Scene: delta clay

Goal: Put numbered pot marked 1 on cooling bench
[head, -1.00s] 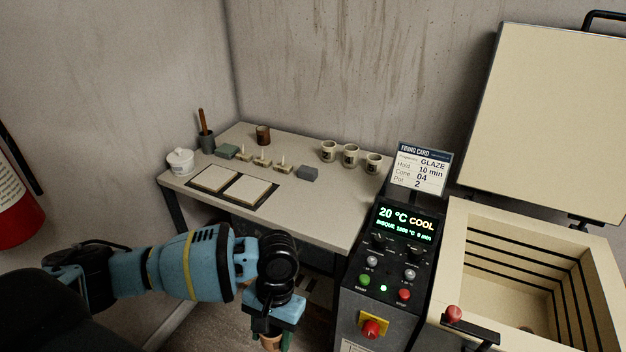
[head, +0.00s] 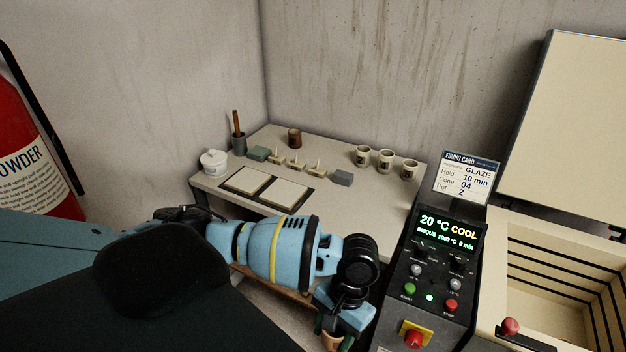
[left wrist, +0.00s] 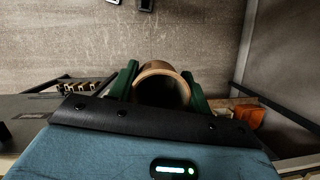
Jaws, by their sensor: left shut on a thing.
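My left gripper (head: 333,338) is shut on a tan, round, open-topped pot (left wrist: 162,92). In the left wrist view the pot's rim shows between the two green fingers. In the head view only a bit of the pot shows at the bottom edge, and no number on it can be read. The gripper is in front of the bench (head: 375,205), low and beside the kiln control box. Three marked pale pots (head: 386,161) stand in a row at the back right of the bench. My right gripper is not in view.
Two pale tiles (head: 246,180) lie on the bench's left front, with small props and a grey block (head: 342,178) behind. A white lidded jar (head: 213,162) stands at its left end. The right front is clear. The control box (head: 430,275) and open kiln (head: 560,250) are at right.

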